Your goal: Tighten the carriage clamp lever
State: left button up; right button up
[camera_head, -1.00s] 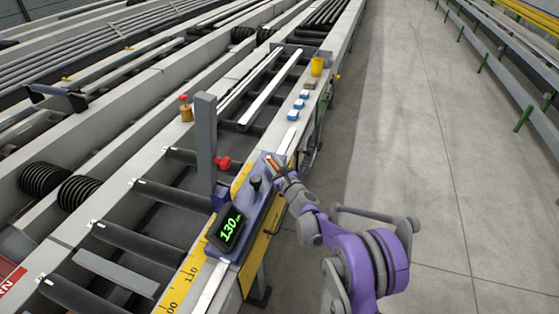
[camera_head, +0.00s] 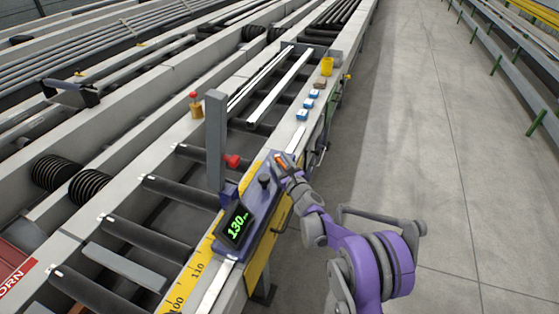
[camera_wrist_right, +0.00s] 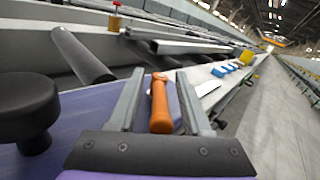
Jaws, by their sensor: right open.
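The carriage (camera_head: 247,222) is a blue-purple block on the rail, with a display reading 130 (camera_head: 236,224), a black knob (camera_head: 264,181) and a grey upright post (camera_head: 216,140). The orange clamp lever (camera_head: 281,164) is at its far end. In the right wrist view the lever (camera_wrist_right: 160,104) stands between the two fingers of my right gripper (camera_wrist_right: 160,88), which is open, with gaps on both sides. The black knob (camera_wrist_right: 28,106) is at the left there. In the head view my right gripper (camera_head: 283,166) is at the lever, small and partly hidden by my wrist. My left gripper is not in view.
A red knob (camera_head: 231,161) sits beside the post. Blue-and-white blocks (camera_head: 308,103), a brown block (camera_head: 320,85) and a yellow cup (camera_head: 327,66) stand farther along the rail. Rollers (camera_head: 148,239) lie at left. The floor at right (camera_head: 430,120) is clear.

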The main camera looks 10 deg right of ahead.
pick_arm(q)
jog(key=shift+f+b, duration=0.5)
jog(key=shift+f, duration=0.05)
pick_arm(e)
jog(key=v, duration=1)
jog(key=shift+s+d, duration=0.2)
jog(key=shift+s, duration=0.15)
